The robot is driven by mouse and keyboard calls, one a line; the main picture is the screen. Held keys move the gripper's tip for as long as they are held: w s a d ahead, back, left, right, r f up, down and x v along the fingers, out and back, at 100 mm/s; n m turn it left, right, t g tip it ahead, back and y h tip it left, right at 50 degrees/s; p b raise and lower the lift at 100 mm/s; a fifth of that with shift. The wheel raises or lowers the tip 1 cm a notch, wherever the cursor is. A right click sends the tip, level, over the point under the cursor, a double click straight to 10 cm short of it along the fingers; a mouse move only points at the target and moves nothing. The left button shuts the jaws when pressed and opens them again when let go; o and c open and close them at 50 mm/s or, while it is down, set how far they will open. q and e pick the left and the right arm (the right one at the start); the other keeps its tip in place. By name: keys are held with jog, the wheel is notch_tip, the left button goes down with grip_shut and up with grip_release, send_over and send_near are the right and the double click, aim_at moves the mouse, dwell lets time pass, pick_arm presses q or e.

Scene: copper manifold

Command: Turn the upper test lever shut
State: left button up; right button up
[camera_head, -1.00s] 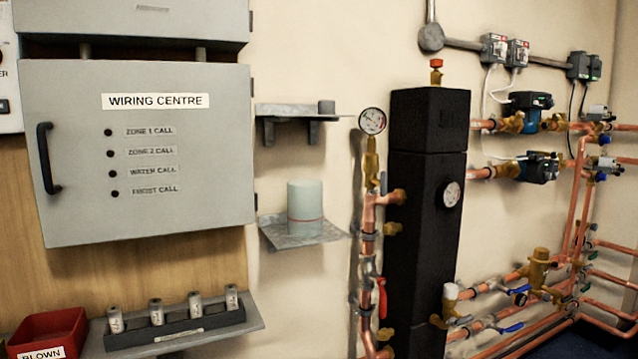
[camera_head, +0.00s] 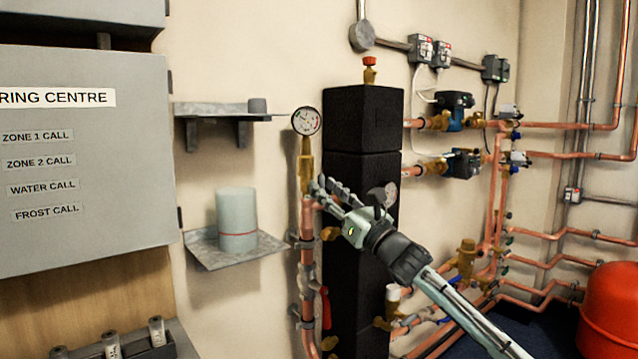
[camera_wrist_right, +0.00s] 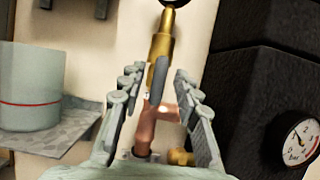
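The upper test lever is a grey handle (camera_wrist_right: 157,76) hanging down beside the brass valve (camera_wrist_right: 160,45) under the pressure gauge (camera_head: 306,121). In the right wrist view it shows between the two fingers of my right gripper (camera_wrist_right: 158,74). The fingers are spread apart, with a visible gap on each side of the lever; contact cannot be told. In the head view my right gripper (camera_head: 322,187) is at the brass valve (camera_head: 305,168) and hides the lever. A red lever (camera_head: 325,307) sits lower on the same copper pipe. My left gripper is not in view.
A black column (camera_head: 362,120) with a dial (camera_wrist_right: 299,141) stands close to the right of the pipe. A shelf (camera_head: 250,250) with a pale cylinder (camera_head: 237,215) is to the left. The wiring box (camera_head: 90,200) is further left; a red vessel (camera_head: 612,310) is at right.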

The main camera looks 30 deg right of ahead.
jog(key=shift+x, duration=1.15)
grip_shut()
